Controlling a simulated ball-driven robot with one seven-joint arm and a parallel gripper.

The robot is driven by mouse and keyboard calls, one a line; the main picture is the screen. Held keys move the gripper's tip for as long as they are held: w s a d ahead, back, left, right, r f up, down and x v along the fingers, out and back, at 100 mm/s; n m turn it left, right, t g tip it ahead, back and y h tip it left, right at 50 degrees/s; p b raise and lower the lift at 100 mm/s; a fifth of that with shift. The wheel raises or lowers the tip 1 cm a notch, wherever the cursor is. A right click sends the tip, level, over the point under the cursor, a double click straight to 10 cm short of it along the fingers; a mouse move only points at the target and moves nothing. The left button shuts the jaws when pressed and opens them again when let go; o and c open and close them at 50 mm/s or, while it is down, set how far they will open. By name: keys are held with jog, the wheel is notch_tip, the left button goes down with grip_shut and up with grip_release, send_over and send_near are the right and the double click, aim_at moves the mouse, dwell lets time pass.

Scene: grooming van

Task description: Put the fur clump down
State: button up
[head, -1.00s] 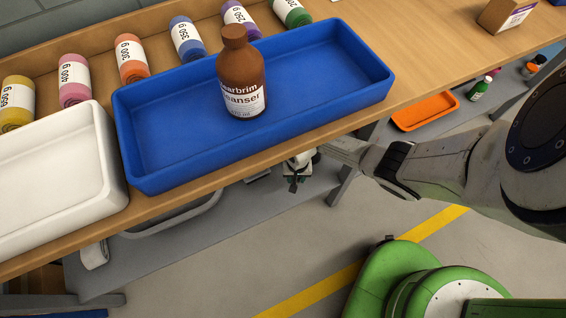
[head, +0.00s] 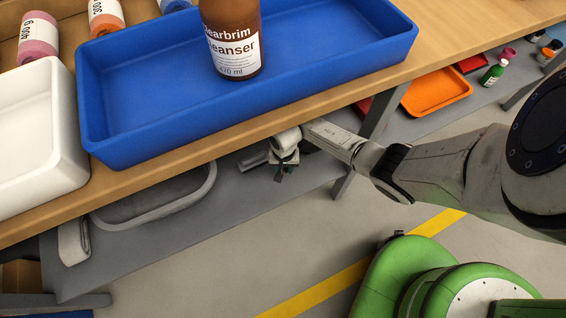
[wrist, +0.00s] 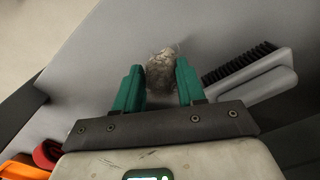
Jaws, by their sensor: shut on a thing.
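The fur clump (wrist: 161,72) shows in the wrist view as a small grey-brown tuft between the green fingertips of my gripper (wrist: 160,84). The fingers are shut on it. In the head view my gripper (head: 284,170) is below the front edge of the wooden bench, over the grey lower shelf (head: 240,215). The clump cannot be made out in the head view. The wrist view shows grey surface beyond the clump; I cannot tell whether the clump touches it.
A black-bristled brush (wrist: 250,75) lies right of the fingers. The bench (head: 290,118) above holds a blue tray (head: 150,120) with a brown cleanser bottle (head: 232,40), and a white tray (head: 40,140). An orange tray (head: 437,92) lies on the lower shelf at right.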

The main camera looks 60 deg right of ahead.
aim_at(283, 172)
jog(key=shift+w+f+b, duration=0.1)
jog(key=shift+f+b, duration=1.6)
jog(key=shift+b, duration=0.2)
jog(key=shift+f, duration=0.1)
jog(key=o, duration=1)
jog(key=shift+a, duration=0.1)
notch_tip(283, 172, up, 11)
jog(key=p, duration=0.6)
jog(key=shift+f, duration=0.15)
jog(key=shift+r+p, duration=0.55)
jog(key=shift+r, duration=0.2)
